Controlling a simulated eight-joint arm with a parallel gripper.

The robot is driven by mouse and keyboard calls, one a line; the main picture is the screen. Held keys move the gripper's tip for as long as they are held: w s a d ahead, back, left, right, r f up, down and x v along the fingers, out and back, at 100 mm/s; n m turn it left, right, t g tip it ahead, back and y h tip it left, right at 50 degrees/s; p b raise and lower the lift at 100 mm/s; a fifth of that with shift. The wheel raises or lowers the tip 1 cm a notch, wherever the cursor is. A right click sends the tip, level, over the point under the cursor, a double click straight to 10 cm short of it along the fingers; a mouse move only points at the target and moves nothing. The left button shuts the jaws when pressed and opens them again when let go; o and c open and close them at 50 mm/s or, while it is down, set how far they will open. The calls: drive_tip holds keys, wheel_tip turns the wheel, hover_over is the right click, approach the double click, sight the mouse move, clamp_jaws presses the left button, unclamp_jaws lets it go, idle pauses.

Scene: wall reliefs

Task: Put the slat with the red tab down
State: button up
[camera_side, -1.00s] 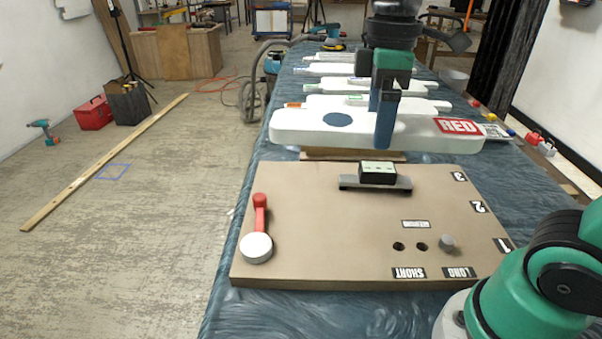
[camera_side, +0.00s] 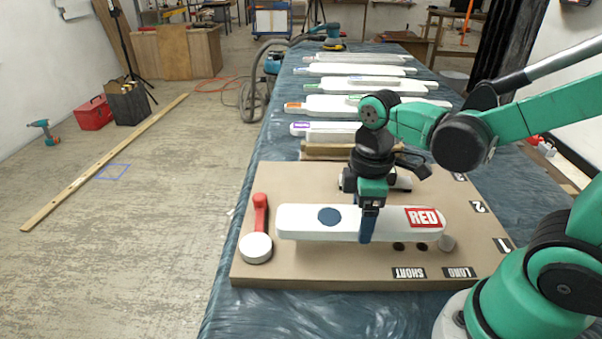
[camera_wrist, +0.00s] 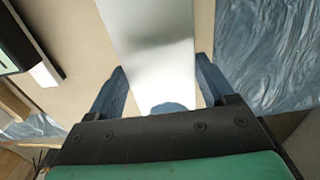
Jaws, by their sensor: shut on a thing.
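The white slat with the red "RED" tab (camera_side: 298,222) lies level across the brown board (camera_side: 262,186), with a dark blue disc on its left half and the tab at its right end. My gripper (camera_side: 368,232) is shut on the slat right of its middle, with one blue finger down its near side. In the wrist view the slat (camera_wrist: 155,45) runs between both fingers (camera_wrist: 160,92). I cannot tell whether the slat touches the board or hangs just above it.
A red-handled lever with a white round knob (camera_side: 256,247) stands just left of the slat. A bracket (camera_side: 402,183) is partly hidden behind my gripper. Several other white slats (camera_side: 365,86) lie in a row on the blue-covered table beyond the board.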

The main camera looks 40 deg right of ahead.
sight(357, 246)
drive_tip(key=shift+f, duration=2.1)
drive_tip(key=shift+f, duration=0.1)
drive_tip(key=o, duration=1.3)
wheel_tip(357, 246, up, 12)
drive_tip(key=shift+f, duration=0.1)
drive_tip(key=shift+w+f+m+t, duration=0.1)
drive_tip(key=shift+w+m+t, duration=0.05)
drive_tip(key=shift+m+t, duration=0.35)
drive_tip(key=shift+w+f+m+t, duration=0.15)
drive_tip(key=shift+m+t, duration=0.25)
drive_tip(key=shift+m, duration=0.2)
drive_tip(key=m+t, duration=0.1)
drive_tip(key=w+m+t, duration=0.1)
drive_tip(key=m, duration=0.1)
drive_tip(key=f+m+t, duration=0.1)
drive_tip(key=shift+w, duration=0.25)
drive_tip(key=m+t, duration=0.1)
drive_tip(key=w+m+t, duration=0.1)
drive_tip(key=shift+m, duration=0.4)
